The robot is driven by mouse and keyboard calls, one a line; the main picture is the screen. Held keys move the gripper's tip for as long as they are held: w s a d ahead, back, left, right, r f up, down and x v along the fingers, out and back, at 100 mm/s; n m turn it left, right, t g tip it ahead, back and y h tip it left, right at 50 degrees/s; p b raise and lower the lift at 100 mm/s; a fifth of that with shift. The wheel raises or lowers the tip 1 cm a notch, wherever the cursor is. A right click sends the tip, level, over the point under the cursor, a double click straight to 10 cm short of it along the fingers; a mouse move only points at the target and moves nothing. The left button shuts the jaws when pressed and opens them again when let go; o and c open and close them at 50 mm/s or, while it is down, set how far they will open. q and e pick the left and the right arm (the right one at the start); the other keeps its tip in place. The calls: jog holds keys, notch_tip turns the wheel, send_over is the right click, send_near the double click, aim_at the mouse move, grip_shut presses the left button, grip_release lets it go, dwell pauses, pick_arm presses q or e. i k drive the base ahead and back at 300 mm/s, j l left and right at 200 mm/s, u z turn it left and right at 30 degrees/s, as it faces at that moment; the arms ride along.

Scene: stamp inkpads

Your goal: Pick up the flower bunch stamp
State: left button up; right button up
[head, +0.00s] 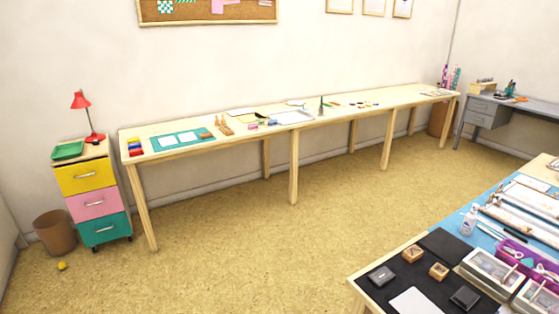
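I cannot tell which thing is the flower bunch stamp from here. Two small wooden blocks, which look like stamps, sit on a black mat (440,243) on the near right table. One wooden block (413,253) is farther back and left, the other wooden block (438,270) nearer and right. Their printing faces are too small to read. A dark grey inkpad-like box (381,277) lies left of them, and another dark box (464,298) lies to the right. Neither of my grippers is in view.
White paper (416,302) lies on the mat. Clear-topped cases (490,268), a purple tray (519,254) and a bottle (469,221) crowd the table. A long wooden table (220,142) lines the wall, beside a drawer cabinet (92,203). The floor (270,245) between is open.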

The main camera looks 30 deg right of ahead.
aim_at(438, 273)
jog(key=i+z, duration=0.3)
jog(key=i, duration=0.15)
jog(key=i+j+z, duration=0.15)
jog(key=i+z, duration=0.15)
jog(key=i, duration=0.15)
jog(key=i+j+z, duration=0.25)
jog(key=i, duration=0.2)
